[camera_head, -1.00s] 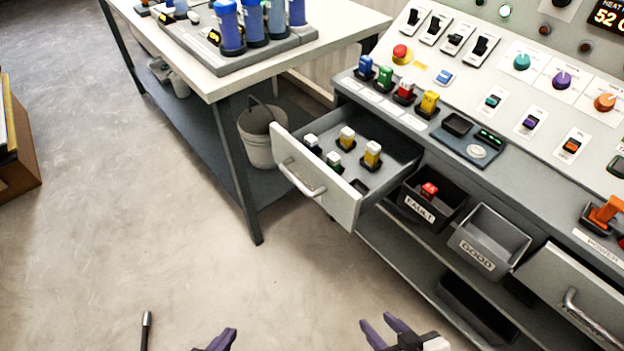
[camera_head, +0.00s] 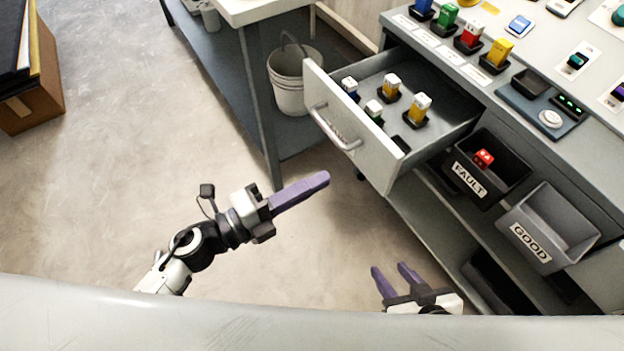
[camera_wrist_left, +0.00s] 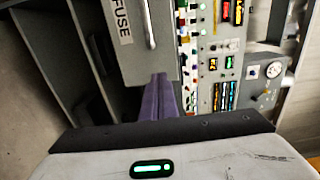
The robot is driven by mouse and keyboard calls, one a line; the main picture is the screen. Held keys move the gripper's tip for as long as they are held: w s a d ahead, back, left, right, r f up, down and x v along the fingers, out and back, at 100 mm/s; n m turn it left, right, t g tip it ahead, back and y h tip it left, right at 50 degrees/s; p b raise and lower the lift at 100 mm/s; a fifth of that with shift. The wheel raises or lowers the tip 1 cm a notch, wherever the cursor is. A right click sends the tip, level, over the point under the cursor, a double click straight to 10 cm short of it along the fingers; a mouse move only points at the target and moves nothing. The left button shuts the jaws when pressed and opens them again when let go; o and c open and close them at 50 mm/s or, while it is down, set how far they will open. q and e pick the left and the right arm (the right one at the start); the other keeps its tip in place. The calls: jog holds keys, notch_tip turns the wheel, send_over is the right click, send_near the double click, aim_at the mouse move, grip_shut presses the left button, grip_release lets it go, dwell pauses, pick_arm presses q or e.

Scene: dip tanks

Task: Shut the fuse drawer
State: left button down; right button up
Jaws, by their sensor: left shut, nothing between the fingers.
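The fuse drawer (camera_head: 386,168) is pulled out from the grey console. Several fuses stand in it, with white, yellow, blue and green colours. Its front carries a silver bar handle (camera_head: 335,128). In the left wrist view the drawer front (camera_wrist_left: 124,58) shows a FUSE label and the handle (camera_wrist_left: 149,24). My left gripper (camera_head: 326,178) is shut and empty, to the lower left of the drawer front in the head view and apart from it. It also shows in the left wrist view (camera_wrist_left: 160,77). My right gripper (camera_head: 391,272) is open and empty, below the drawer in the picture.
A FAULT bin (camera_head: 462,176) with a red fuse and a GOOD bin (camera_head: 535,250) sit right of the drawer. A workbench (camera_head: 262,110) with a bucket (camera_head: 290,92) below stands left. A cardboard box (camera_head: 42,95) is far left. The floor between is clear.

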aim_at(374, 151)
pick_arm(q)
jog(key=x, duration=1)
jog(key=shift+w+d, duration=0.25)
jog(key=shift+d, duration=0.05)
